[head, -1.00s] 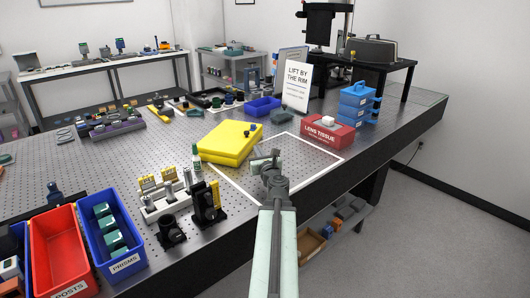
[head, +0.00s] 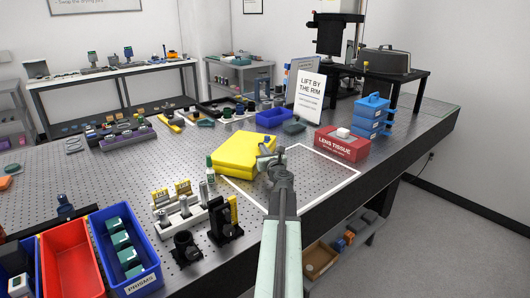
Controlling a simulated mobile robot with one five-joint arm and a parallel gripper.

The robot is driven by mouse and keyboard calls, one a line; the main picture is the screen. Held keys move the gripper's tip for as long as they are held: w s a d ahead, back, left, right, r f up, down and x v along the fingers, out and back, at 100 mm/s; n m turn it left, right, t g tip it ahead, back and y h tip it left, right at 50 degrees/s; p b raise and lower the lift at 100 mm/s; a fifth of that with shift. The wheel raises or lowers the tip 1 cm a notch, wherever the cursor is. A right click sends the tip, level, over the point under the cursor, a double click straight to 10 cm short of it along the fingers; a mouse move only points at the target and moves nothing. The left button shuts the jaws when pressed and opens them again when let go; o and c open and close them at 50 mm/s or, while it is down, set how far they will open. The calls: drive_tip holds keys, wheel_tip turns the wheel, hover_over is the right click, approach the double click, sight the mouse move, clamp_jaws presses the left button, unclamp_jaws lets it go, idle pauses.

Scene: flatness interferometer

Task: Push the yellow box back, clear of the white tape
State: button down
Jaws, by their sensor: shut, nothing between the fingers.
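The yellow box (head: 237,154) lies flat on the perforated table. Its near part lies over the left side of the white tape outline (head: 340,184), hiding some of that line. My gripper (head: 265,159) is shut and empty, low at the right side of the box. Its tip overlaps the box's right edge in the picture; I cannot tell if they touch. My arm and gripper hide part of the taped area's middle and near edge.
A red lens tissue box (head: 342,145) stands at the tape's right, and a standing sign (head: 309,98) behind it. A small green bottle (head: 210,168) is just left of the yellow box. A blue bin (head: 269,118) and a dark green item (head: 294,126) are behind it.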

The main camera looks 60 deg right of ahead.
sight(257, 142)
drive_tip(key=x, duration=1.1)
drive_tip(key=shift+w+d, duration=0.15)
drive_tip(key=shift+d, duration=0.2)
drive_tip(key=shift+a, duration=0.3)
drive_tip(key=v, duration=1.3)
drive_tip(key=shift+s+a, duration=0.1)
drive_tip(key=shift+s, duration=0.35)
